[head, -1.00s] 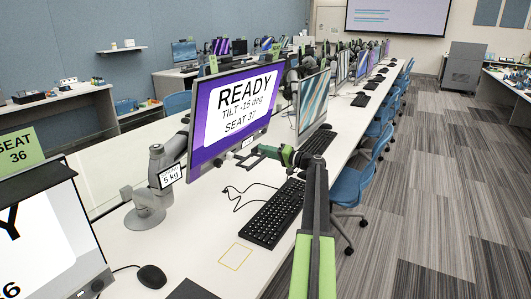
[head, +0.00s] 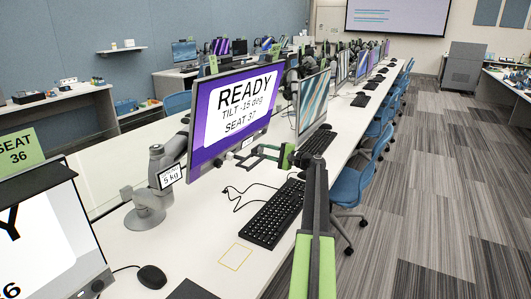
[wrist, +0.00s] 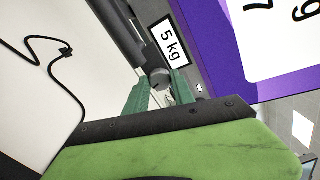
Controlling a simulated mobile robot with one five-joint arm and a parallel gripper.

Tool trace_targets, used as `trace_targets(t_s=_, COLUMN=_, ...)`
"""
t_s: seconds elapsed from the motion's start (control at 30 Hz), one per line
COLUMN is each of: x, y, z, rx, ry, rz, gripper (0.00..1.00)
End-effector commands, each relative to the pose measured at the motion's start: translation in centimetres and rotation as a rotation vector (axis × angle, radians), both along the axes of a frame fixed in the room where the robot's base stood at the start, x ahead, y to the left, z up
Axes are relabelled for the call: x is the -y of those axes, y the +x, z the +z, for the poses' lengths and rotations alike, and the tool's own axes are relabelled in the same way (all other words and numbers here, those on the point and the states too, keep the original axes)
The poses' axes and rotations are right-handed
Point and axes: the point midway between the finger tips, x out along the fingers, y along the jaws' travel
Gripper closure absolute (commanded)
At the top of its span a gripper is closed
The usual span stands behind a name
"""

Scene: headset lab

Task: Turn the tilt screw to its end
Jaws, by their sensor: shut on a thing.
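The monitor (head: 200,128) of seat 37 has a purple screen reading "READY", "TILT -15 deg", "SEAT 37". It hangs on a grey monitor arm (head: 157,200) with a "5 kg" label, which also shows in the wrist view (wrist: 170,43). In the wrist view, a round grey screw head (wrist: 160,78), which I take as the tilt screw, sits between the fingertips of my gripper (wrist: 160,88). The fingers are shut on it.
A black keyboard (head: 272,214) and a loose cable lie on the white desk (head: 205,245) below my gripper. A mouse (head: 152,276) and the seat 36 monitor (head: 50,235) are at lower left. A blue chair (head: 352,188) stands to the right.

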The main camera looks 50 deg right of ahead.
Motion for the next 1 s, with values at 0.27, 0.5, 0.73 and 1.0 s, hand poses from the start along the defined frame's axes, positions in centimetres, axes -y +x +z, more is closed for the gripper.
trace_targets(t_s=0.27, x=0.00, y=-0.07, z=-0.06, rx=-0.015, ry=0.053, rz=0.001, gripper=1.00)
trace_targets(t_s=0.5, x=-0.01, y=-0.08, z=-0.06, rx=-0.017, ry=0.059, rz=0.001, gripper=1.00)
trace_targets(t_s=0.73, x=-0.01, y=-0.07, z=-0.05, rx=-0.016, ry=0.058, rz=0.001, gripper=0.64)
trace_targets(t_s=1.0, x=0.00, y=-0.04, z=-0.02, rx=-0.015, ry=0.058, rz=0.000, gripper=0.49)
